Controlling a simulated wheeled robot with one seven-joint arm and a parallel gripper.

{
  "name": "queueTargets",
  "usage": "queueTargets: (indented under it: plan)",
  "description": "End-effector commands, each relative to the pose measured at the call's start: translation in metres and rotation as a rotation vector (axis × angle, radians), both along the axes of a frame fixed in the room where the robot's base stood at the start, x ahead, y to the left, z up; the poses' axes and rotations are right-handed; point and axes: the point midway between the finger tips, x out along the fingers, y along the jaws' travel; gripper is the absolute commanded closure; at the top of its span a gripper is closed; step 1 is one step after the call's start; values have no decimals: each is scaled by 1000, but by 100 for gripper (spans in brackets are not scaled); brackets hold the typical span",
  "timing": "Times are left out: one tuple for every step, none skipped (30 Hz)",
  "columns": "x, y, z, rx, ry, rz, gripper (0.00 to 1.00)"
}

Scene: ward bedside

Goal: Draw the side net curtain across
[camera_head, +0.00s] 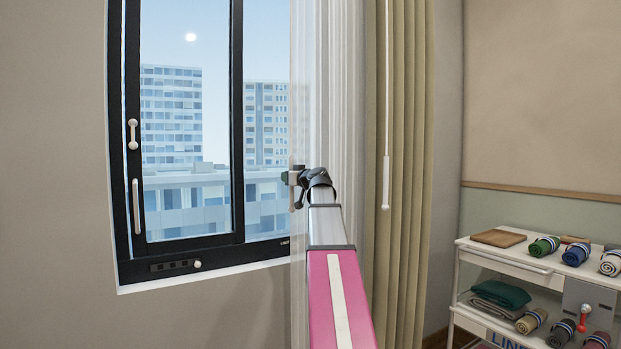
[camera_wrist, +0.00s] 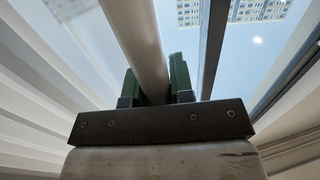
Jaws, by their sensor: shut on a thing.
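The white net curtain (camera_head: 340,90) hangs in sheer folds over the right side of the window, bunched toward the right, with a flatter sheer strip at its left edge. My gripper (camera_head: 293,178) is at that left edge, in front of the right pane. In the wrist view my gripper (camera_wrist: 155,74) has its green fingers shut on a pale upright rod (camera_wrist: 138,35), which appears to be the curtain's leading edge bar. Curtain folds (camera_wrist: 35,95) fan out on the left of the wrist view. My arm hides part of the curtain's lower length.
The dark-framed window (camera_head: 237,120) has handles on its left side; its left part is uncovered. A beige drape (camera_head: 410,200) hangs right of the net, with a pale wand (camera_head: 386,185) in front. A white trolley (camera_head: 510,258) with rolled linens stands at the right.

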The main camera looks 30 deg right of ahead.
Motion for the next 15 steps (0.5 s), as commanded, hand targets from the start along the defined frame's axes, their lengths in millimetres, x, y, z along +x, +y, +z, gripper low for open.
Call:
queueTargets:
  plan:
    - [-5,23,-1,0,-2,5,100]
    - [-6,33,-1,-1,-1,5,100]
    - [-7,47,-1,0,-2,5,100]
    - [-8,57,-1,0,-2,5,100]
    - [-8,67,-1,-1,-1,5,100]
    - [-9,80,-1,0,-2,4,100]
    - [-10,89,-1,1,-2,5,100]
    - [-10,99,-1,-1,-1,5,100]
    - [-11,112,-1,1,-2,5,100]
    - [-12,122,-1,-1,-1,5,100]
    - [-13,131,-1,0,-1,5,100]
    - [-14,144,-1,-1,-1,5,100]
    - [-14,153,-1,0,-1,4,100]
    - [-15,163,-1,-1,-1,6,100]
    - [-16,174,0,-1,-1,4,100]
